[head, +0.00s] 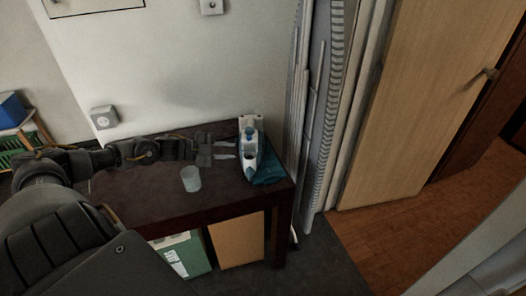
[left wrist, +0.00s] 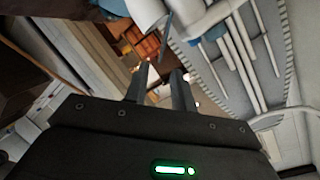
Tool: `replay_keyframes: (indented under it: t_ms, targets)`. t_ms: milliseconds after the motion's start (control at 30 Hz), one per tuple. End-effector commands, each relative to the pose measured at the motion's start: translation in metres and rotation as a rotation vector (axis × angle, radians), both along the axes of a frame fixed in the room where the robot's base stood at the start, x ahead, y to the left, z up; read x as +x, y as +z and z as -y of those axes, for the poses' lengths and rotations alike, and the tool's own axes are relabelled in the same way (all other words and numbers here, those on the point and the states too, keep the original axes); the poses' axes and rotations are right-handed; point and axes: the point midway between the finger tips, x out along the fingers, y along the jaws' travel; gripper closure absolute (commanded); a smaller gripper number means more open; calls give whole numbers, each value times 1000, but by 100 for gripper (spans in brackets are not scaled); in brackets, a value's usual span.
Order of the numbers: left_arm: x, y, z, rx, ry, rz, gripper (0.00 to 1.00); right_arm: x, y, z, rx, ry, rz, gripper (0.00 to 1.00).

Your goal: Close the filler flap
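A white and blue iron (head: 249,158) stands on the dark table (head: 213,205), close to its right end. Its filler flap is too small to make out clearly in the head view. My left gripper (head: 230,151) is just left of the iron, its two fingers apart with nothing between them. In the left wrist view the gripper (left wrist: 160,82) is also open. A thin dark blue-grey piece (left wrist: 166,38) sticks out beyond the fingertips there, beside a white body; it may be the flap, but I cannot tell. My right gripper is not in view.
A clear cup (head: 191,179) stands on the table below my left arm. A teal cloth (head: 268,170) lies by the iron. An ironing board (head: 325,110) leans upright right of the table. A green box (head: 184,256) and a brown box (head: 237,240) sit under the table.

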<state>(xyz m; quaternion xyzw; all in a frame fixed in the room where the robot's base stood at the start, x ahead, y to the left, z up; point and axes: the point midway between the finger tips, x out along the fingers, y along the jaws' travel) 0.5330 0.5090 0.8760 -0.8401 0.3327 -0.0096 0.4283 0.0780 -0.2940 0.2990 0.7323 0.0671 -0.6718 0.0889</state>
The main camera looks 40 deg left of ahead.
Motion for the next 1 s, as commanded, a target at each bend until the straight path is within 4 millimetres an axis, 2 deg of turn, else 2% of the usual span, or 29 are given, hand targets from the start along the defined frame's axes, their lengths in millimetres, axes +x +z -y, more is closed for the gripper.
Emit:
replay_keyframes:
  t_ms: [167,333,800,1000]
  targets:
    - [0,1,-1,1,-1,2,75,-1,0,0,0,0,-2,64]
    - [10,-1,5,0,0,5,75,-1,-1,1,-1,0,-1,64]
    - [66,-19,48,-2,-3,5,75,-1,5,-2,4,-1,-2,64]
    - [82,-26,59,0,-2,3,75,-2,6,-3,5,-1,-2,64]
